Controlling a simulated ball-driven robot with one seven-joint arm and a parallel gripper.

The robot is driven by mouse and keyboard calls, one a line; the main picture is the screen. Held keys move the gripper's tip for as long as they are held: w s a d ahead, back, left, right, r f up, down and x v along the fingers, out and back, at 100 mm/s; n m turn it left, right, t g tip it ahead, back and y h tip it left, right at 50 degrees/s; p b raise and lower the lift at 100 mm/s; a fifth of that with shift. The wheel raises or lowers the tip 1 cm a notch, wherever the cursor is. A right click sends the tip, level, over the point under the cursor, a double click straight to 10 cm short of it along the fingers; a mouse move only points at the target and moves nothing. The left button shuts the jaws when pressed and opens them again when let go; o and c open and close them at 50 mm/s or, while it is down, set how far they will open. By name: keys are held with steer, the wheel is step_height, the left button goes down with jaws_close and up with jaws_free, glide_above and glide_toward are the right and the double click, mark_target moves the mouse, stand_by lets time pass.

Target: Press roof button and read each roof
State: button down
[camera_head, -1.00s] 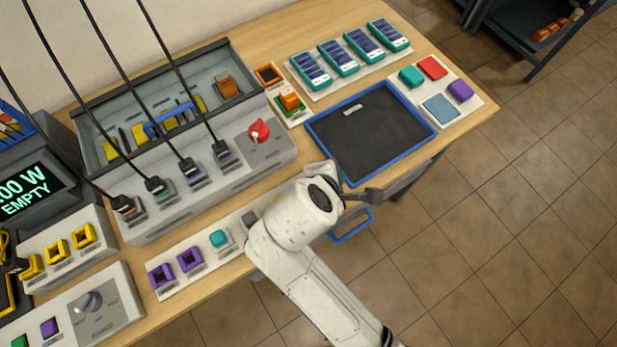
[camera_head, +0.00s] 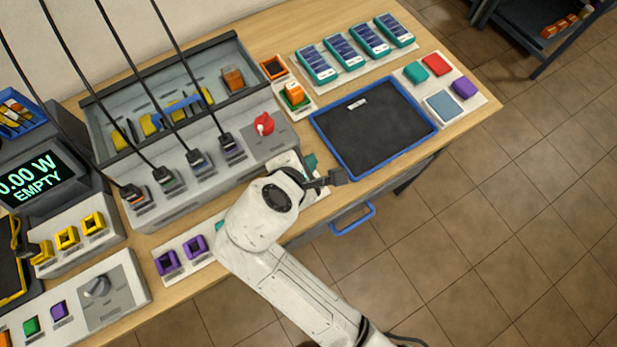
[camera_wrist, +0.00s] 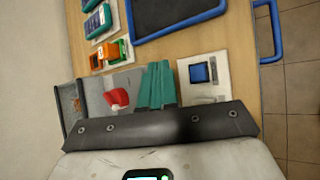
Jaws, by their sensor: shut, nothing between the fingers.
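My gripper (camera_head: 311,163) is over the bench's front part, between the grey socket unit and the black tray. Its teal fingers (camera_wrist: 157,88) are shut with nothing between them. In the wrist view, a blue square button (camera_wrist: 199,73) on a pale plate (camera_wrist: 216,67) lies to the right of the fingers, apart from them in the picture. My arm hides this button in the head view. Which button is the roof one, I cannot tell. Several teal-framed, dark-blue panelled units (camera_head: 343,49) lie in a row at the back. The display (camera_head: 38,177) shows 0.00 W and EMPTY.
A blue-rimmed black tray (camera_head: 318,127) lies right of my gripper. A plate (camera_head: 474,98) with teal, red, purple and blue squares is at the far right. A red knob (camera_head: 264,123) stands on the socket unit (camera_head: 185,190); black cables hang above it.

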step_height(320, 180, down, 6)
steer(key=b, duration=0.6)
steer(key=shift+r, duration=0.2)
steer(key=shift+f+b, duration=0.3)
steer(key=shift+f, duration=0.85)
steer(key=shift+f, duration=0.1)
stand_by(0.6)
steer(key=shift+f, duration=0.3)
steer(key=shift+f, duration=0.35)
stand_by(0.8)
steer(key=shift+r+p, duration=0.1)
steer(key=shift+p, duration=0.3)
steer(key=shift+r+p, duration=0.7)
steer(key=shift+p, duration=0.25)
